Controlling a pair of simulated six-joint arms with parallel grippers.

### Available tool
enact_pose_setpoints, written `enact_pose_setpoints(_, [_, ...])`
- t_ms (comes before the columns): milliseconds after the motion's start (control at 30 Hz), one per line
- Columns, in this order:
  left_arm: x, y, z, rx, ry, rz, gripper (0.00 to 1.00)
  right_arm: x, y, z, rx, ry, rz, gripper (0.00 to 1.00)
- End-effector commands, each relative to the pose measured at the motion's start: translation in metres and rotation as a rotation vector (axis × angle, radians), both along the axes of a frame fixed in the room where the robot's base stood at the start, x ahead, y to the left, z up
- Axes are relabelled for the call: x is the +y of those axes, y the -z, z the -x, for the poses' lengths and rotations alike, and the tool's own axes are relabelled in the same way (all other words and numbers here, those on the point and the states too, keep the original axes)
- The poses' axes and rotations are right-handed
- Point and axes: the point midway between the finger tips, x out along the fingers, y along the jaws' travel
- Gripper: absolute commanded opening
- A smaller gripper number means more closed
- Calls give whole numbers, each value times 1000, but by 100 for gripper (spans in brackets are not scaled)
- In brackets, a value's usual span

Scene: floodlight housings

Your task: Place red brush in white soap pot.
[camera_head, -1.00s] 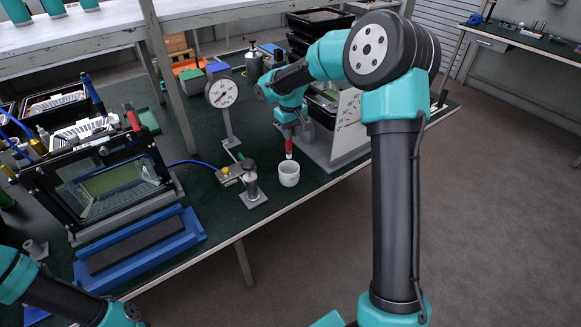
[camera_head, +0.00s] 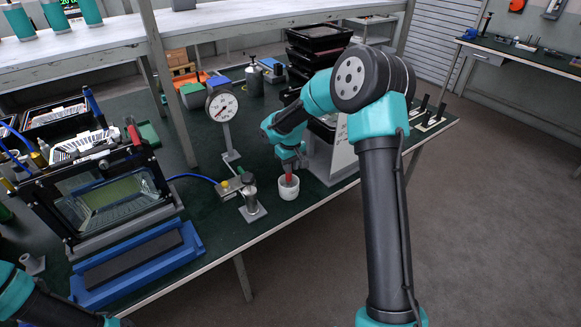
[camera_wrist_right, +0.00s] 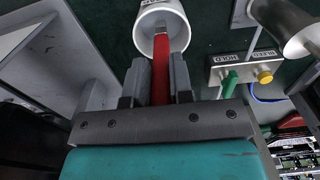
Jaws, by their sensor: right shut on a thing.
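The white soap pot (camera_head: 288,192) stands upright on the green bench near its front edge. It also shows at the top of the right wrist view (camera_wrist_right: 147,40), with its open mouth towards me. My right gripper (camera_head: 289,168) is shut on the red brush (camera_head: 289,180) directly above the pot. In the right wrist view the red handle (camera_wrist_right: 161,72) runs out between the fingers, and the brush's far end lies across the pot's mouth. The lower end looks to be inside the rim; its depth is hidden. My left gripper is out of view; only part of its arm shows at lower left.
A metal post on a base plate (camera_head: 250,205) stands just left of the pot, with a dial gauge (camera_head: 222,106) behind it. A grey sloped housing (camera_head: 333,160) is close on the right. A blue tray (camera_head: 190,240) lies further left.

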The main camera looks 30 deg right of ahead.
Motion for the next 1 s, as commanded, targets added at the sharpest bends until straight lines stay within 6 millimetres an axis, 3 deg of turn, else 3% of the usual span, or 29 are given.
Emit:
enact_pose_setpoints(467, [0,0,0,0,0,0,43,0,9,0,1,-1,-1,0])
enact_pose_setpoints(500, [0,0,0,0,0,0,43,0,9,0,0,-1,0,25])
enact_pose_setpoints(700, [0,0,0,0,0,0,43,0,8,0,0,-1,0,44])
enact_pose_setpoints(1000, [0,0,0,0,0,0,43,0,7,0,0,-1,0,46])
